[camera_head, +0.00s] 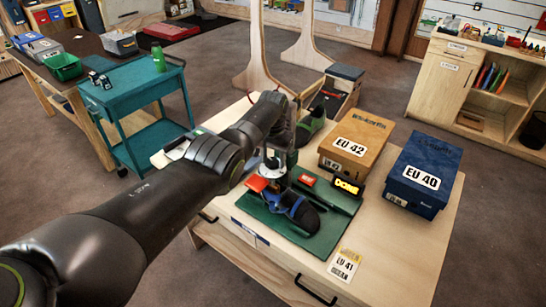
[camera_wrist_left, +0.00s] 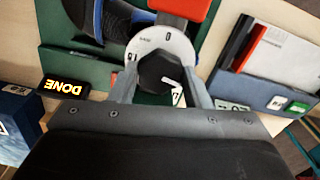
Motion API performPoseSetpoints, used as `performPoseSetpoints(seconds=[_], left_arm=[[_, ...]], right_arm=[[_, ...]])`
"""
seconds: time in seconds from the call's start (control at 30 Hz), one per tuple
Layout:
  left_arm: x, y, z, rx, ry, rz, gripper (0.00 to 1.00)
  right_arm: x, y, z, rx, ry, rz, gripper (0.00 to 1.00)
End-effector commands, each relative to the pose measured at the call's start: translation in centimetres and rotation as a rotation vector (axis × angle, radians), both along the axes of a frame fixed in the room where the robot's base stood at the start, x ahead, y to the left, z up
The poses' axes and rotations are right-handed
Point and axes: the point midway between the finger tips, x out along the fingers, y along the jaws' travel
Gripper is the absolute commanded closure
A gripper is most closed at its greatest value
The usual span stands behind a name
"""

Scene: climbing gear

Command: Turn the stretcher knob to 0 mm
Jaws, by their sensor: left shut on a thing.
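In the left wrist view the black stretcher knob (camera_wrist_left: 157,72) sits in front of a white round dial (camera_wrist_left: 150,42) with a 0 near its top. A white mark on the knob points to the lower right of the picture, away from the 0. My left gripper (camera_wrist_left: 160,88) has one finger on each side of the knob and is shut on it. In the head view my left gripper (camera_head: 272,168) is over the far-left part of the green board (camera_head: 262,215), hiding the knob. A black and blue shoe (camera_head: 296,213) lies on the board. My right gripper is not in view.
A lit DONE sign (camera_head: 346,187) stands on the board's right side. Shoe boxes EU 42 (camera_head: 352,148) and EU 40 (camera_head: 420,183) stand behind and right. An EU 41 card (camera_head: 345,264) lies at the table's front. A teal cart (camera_head: 140,100) is at the left.

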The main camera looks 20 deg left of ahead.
Motion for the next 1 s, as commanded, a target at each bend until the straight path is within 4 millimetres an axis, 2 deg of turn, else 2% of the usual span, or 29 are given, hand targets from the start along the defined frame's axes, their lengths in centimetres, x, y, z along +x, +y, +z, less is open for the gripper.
performPoseSetpoints(seconds=[1.0], left_arm=[[-0.10,-0.06,-0.14,-0.001,0.003,0.966,0.80]], right_arm=[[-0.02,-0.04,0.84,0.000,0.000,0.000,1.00]])
